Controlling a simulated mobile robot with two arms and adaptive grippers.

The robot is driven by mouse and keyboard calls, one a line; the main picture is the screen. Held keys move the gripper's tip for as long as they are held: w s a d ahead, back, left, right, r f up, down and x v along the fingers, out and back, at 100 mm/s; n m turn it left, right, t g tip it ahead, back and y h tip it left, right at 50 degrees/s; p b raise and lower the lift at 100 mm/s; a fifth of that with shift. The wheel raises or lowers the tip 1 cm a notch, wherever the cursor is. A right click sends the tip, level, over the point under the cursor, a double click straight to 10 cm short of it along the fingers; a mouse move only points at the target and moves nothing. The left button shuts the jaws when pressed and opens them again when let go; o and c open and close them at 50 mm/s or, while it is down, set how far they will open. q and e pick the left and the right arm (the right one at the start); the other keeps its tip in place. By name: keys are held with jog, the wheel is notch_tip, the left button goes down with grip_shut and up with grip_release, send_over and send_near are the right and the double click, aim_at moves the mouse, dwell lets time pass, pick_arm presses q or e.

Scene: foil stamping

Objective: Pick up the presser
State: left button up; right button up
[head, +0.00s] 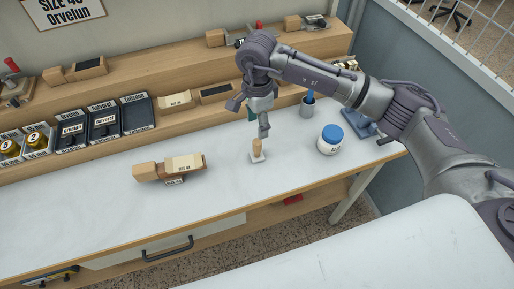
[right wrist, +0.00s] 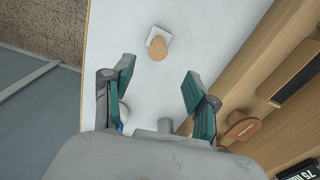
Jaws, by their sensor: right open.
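The presser (head: 257,147) stands upright on the white worktop in the head view, with a wooden handle on a pale square base. In the right wrist view the presser (right wrist: 158,46) shows ahead of the fingers, its base partly hidden under the handle. My right gripper (head: 264,125) is just above the presser's handle in the head view. In the right wrist view my right gripper (right wrist: 158,88) has its teal fingers spread wide with nothing between them. My left gripper is not in view.
A white jar with a blue lid (head: 331,139) stands right of the presser, and a grey cup (head: 307,106) stands behind. A wooden block stack (head: 170,168) lies to the left. Black trays (head: 103,122) line the back. The worktop's front is clear.

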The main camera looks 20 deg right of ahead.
aim_at(257, 142)
notch_tip(257, 142, down, 4)
jog(key=shift+r+p, duration=0.15)
jog(key=shift+p, duration=0.2)
jog(key=shift+s+a+f+p, duration=0.1)
jog(key=shift+s+f+p, duration=0.05)
jog(key=shift+f+p, duration=0.3)
notch_tip(257, 142, down, 4)
jog(key=shift+s+a+r+p, duration=0.1)
jog(key=shift+s+r+p, duration=0.05)
jog(key=shift+p, duration=0.7)
jog(key=shift+f, duration=0.5)
jog(key=shift+c, duration=0.2)
grip_shut()
